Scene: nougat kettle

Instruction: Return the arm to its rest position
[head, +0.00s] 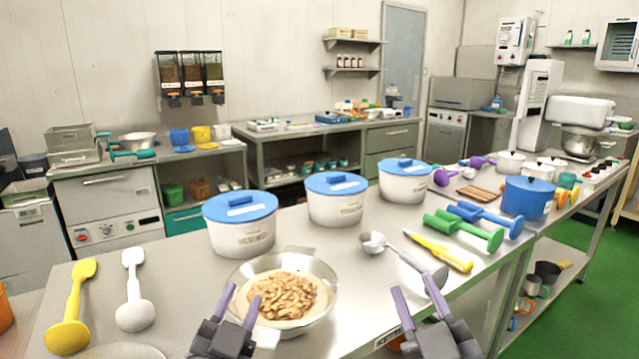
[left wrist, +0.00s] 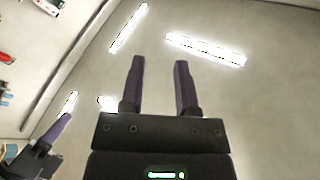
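My left gripper (head: 240,304) is at the bottom of the head view, in front of a metal bowl (head: 328,283) of nuts (head: 287,293). Its purple fingers are apart with nothing between them. The left wrist view shows the same open, empty fingers (left wrist: 158,62) against the ceiling and its lights. My right gripper (head: 421,303) is at the bottom centre-right of the head view, near the table's front edge. Its fingers are also apart and empty. Part of a purple-fingered gripper (left wrist: 50,135) shows at the lower left of the left wrist view.
Three white tubs with blue lids (head: 240,232) stand behind the bowl. A metal scoop (head: 405,262), a yellow tool (head: 440,252) and green tools (head: 465,232) lie at right. Yellow (head: 72,310) and white (head: 134,300) scoops lie at left. A blue pot (head: 527,199) stands farther right.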

